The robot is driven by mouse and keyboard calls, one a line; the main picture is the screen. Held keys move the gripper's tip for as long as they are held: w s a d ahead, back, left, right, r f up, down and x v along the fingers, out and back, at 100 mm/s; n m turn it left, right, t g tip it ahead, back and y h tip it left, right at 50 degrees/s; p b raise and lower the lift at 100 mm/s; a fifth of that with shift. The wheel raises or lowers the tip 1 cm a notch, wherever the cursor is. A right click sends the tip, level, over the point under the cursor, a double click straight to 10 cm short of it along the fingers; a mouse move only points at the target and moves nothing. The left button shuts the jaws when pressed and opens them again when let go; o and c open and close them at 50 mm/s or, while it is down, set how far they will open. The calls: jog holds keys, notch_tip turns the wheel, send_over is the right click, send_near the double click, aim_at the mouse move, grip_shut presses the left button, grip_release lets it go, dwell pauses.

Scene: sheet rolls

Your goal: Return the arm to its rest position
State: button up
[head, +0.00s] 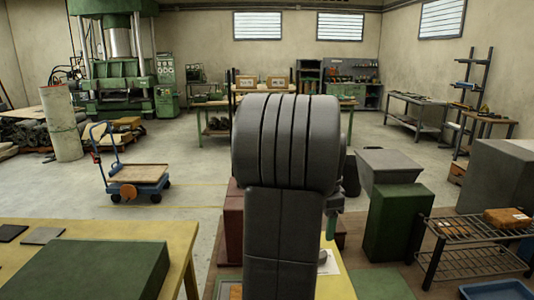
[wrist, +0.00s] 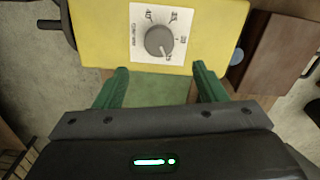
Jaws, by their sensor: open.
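My gripper (wrist: 160,72) shows in the wrist view with its two green fingers spread wide apart. No object is between the fingers. Just beyond the fingertips is a yellow panel (wrist: 108,35) bearing a white plate with a grey round dial (wrist: 159,41). I cannot tell whether the fingertips touch the panel. In the head view my dark grey arm (head: 285,150) rises upright in the middle and hides much of what lies behind it.
A yellow table (head: 185,240) with a green block (head: 95,270) is at front left. A blue cart (head: 138,178) stands on open floor behind it. At right are a dark green pedestal (head: 393,220) and a metal rack (head: 470,232). A green press (head: 115,50) stands far back.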

notch_tip(320, 180, down, 9)
jog(key=shift+s+r+p, duration=0.1)
jog(key=shift+r+p, duration=0.1)
jog(key=shift+p, duration=0.1)
jog(key=shift+f+n, duration=0.3)
jog(key=shift+f, duration=0.05)
jog(key=n, duration=0.5)
jog(key=shift+a, duration=0.1)
jog(key=n, duration=0.5)
jog(key=shift+w+n, duration=0.2)
jog(key=shift+n, duration=0.2)
jog(key=n+b, duration=0.1)
jog(key=n, duration=0.4)
jog(key=shift+a+n, duration=0.15)
jog(key=shift+n, duration=0.15)
jog(key=n, duration=0.4)
jog(key=shift+r+n, duration=0.1)
jog(key=shift+n, duration=0.3)
jog(key=shift+a+r, duration=0.1)
